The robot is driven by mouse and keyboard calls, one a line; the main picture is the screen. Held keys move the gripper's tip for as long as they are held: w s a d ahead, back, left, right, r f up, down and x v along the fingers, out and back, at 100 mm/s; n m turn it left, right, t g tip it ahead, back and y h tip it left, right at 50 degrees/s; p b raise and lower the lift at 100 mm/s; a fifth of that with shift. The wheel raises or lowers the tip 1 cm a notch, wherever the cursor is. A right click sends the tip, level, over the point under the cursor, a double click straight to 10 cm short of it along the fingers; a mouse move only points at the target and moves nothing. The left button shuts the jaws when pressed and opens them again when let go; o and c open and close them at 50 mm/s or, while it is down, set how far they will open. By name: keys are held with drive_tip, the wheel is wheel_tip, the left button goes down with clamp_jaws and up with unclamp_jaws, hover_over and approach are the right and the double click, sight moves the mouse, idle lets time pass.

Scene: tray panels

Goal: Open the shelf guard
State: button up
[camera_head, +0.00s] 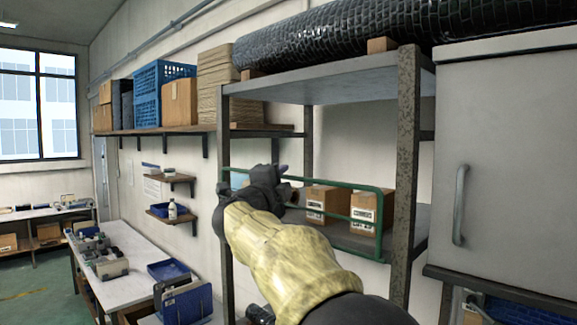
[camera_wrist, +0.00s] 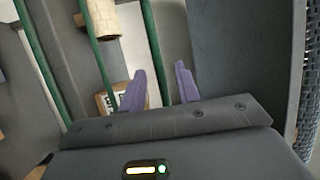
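The shelf guard (camera_head: 345,186) is a green tube frame across the front of the metal shelf. It stands upright, its left part partly hidden by my gripper (camera_head: 289,180), which is at its upper bar. In the wrist view, several green bars of the guard (camera_wrist: 98,50) run down the left and middle. My gripper (camera_wrist: 160,68) shows two purple fingers spread apart. One bar runs down to the gap between them; I cannot tell whether it touches either finger. Cardboard boxes (camera_head: 365,208) stand on the shelf behind the guard, and one shows in the wrist view (camera_wrist: 102,17).
A shelf post (camera_head: 406,150) stands right of the guard, beside a grey cabinet (camera_head: 505,160) with a handle. A black roll (camera_head: 350,30) lies on the top board. A workbench (camera_head: 125,245) is at the lower left. Room in front of the guard's right part looks clear.

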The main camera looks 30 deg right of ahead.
drive_tip(key=p+x, duration=0.1)
drive_tip(key=x, duration=0.3)
clamp_jaws()
